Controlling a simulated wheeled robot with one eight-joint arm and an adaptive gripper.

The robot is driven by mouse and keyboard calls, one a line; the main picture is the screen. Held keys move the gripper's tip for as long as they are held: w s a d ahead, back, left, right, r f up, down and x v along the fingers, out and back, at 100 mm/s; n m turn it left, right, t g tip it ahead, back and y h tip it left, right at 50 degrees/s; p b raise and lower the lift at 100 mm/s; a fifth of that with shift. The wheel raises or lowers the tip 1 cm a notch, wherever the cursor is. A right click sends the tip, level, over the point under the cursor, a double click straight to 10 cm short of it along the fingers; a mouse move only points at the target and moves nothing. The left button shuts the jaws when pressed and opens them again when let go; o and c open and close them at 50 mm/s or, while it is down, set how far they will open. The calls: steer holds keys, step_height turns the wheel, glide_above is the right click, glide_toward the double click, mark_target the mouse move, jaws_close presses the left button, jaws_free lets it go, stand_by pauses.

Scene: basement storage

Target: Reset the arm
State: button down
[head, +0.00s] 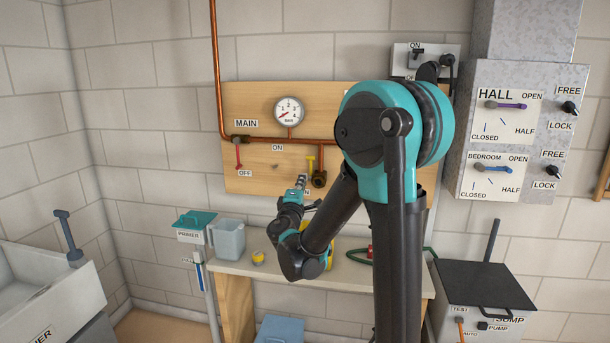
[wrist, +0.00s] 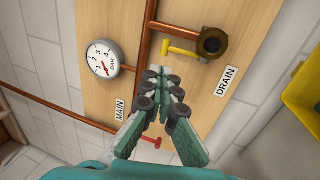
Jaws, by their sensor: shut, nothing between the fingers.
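My arm reaches forward and is bent down over the bench, with its tip in front of the wooden pipe board (head: 265,175). My gripper (head: 302,181) is in front of the lower part of the board, close to the yellow drain lever. In the wrist view my gripper (wrist: 163,72) has its fingers together with nothing between them. Its tips point at the board between the pressure gauge (wrist: 104,58) and the yellow drain lever (wrist: 180,51). The fingers seem apart from the lever, but the exact gap cannot be told.
The red main lever (head: 238,158) hangs down at the left of the copper pipe. On the bench (head: 215,266) stand a grey jug (head: 228,240) and a small yellow item (head: 258,258). A sump box (head: 485,288) is at the right, a sink (head: 40,285) at the left.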

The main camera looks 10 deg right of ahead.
steer(key=s+d+f+m+g+h, duration=0.2)
steer(key=s+d+f+m+g, duration=0.8)
steer(key=s+d+f, duration=0.5)
steer(key=s+a+f+m+g+y, duration=0.2)
steer(key=s+a+f+g+y, duration=0.1)
steer(key=s+f, duration=0.3)
steer(key=s+a+f+m+g+y, duration=0.2)
steer(key=s+a+f+y, duration=0.2)
steer(key=s+f, duration=0.3)
steer(key=s+y, duration=0.1)
steer(key=s, duration=0.3)
steer(key=shift+s+a+f+g, duration=0.15)
steer(key=shift+s+f+g, duration=0.1)
steer(key=shift+g, duration=0.15)
